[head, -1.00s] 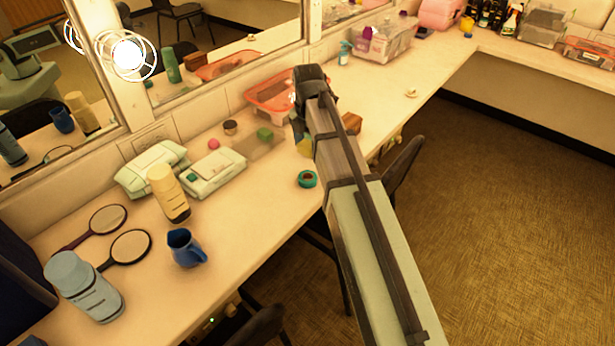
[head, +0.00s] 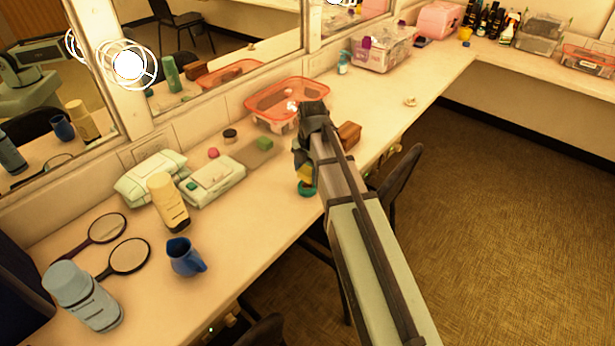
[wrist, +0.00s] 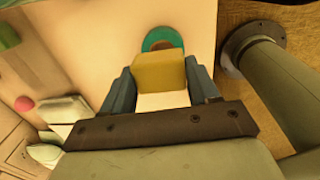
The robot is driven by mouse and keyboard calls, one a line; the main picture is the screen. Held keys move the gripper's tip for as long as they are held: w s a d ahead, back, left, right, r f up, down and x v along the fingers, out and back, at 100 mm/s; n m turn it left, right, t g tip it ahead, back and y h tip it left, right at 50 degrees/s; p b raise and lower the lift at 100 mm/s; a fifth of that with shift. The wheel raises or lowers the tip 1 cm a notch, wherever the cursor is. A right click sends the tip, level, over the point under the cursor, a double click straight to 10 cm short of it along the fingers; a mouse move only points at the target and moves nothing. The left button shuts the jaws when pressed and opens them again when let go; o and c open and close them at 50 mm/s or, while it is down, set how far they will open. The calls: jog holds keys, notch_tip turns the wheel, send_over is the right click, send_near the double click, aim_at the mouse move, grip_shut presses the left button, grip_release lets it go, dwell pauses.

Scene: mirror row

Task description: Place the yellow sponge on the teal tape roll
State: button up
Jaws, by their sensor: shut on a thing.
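The yellow sponge (wrist: 160,72) is held between the two fingers of my gripper (wrist: 162,90) in the wrist view. It also shows in part under my gripper in the head view (head: 305,173). The teal tape roll (head: 306,188) lies on the counter near its front edge, just below the sponge in the picture and partly covered by my gripper and the sponge. In the wrist view the tape roll (wrist: 160,36) shows just beyond the sponge, its near part hidden. Whether the sponge touches the roll I cannot tell.
A brown block (head: 349,134) stands right of my gripper. An orange-rimmed container (head: 288,98) is behind it. The counter edge and a dark chair (head: 400,180) are close on the right.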

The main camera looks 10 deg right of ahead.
aim_at(308, 171)
jog(key=shift+f, duration=1.5)
jog(key=shift+f, duration=0.15)
jog(key=o, duration=1.1)
jog(key=r, duration=1.2)
jog(key=shift+s+d+r, duration=0.15)
jog(key=shift+s+d, duration=0.2)
